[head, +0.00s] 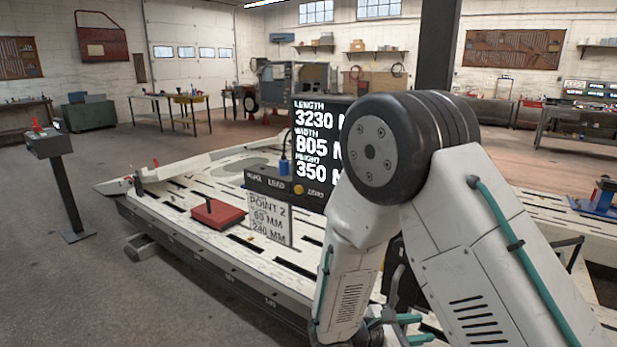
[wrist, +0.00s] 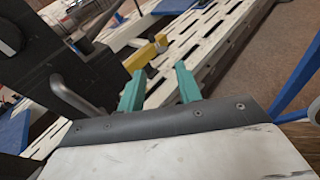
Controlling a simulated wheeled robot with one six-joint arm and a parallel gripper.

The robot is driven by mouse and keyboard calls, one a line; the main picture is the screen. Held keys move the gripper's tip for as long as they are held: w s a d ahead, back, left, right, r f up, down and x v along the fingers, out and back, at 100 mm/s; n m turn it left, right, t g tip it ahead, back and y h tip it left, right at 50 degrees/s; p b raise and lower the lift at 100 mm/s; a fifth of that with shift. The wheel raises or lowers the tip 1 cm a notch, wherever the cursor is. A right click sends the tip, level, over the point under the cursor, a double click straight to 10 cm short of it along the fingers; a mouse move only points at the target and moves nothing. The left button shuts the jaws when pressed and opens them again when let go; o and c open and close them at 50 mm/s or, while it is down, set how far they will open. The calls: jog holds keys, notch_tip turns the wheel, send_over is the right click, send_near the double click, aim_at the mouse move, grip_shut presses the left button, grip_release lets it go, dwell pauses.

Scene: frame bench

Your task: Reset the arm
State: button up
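My arm (head: 465,235) rises at the right of the head view and bends down at a large dark joint. My gripper shows partly in the head view (head: 412,329), low behind the arm link. In the wrist view my gripper (wrist: 160,82) has two teal fingers set apart with nothing held between them. The fingers point over a slotted pale bench rail, and I cannot tell how high they are above it.
A slotted frame bench (head: 175,215) carries a red block (head: 218,213), a display screen (head: 316,150) and a "Point 2" card (head: 269,218). A post with a box (head: 49,143) stands at left. A yellow piece (wrist: 146,52) lies beyond my fingers. Open floor is at left.

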jog(key=s+d+r+m+g+y, duration=0.2)
jog(key=s+r+m+y, duration=1.3)
jog(key=s+r+m, duration=0.4)
jog(key=shift+s+d+r, duration=0.25)
jog(key=shift+s+r, duration=2)
jog(key=shift+r, duration=0.05)
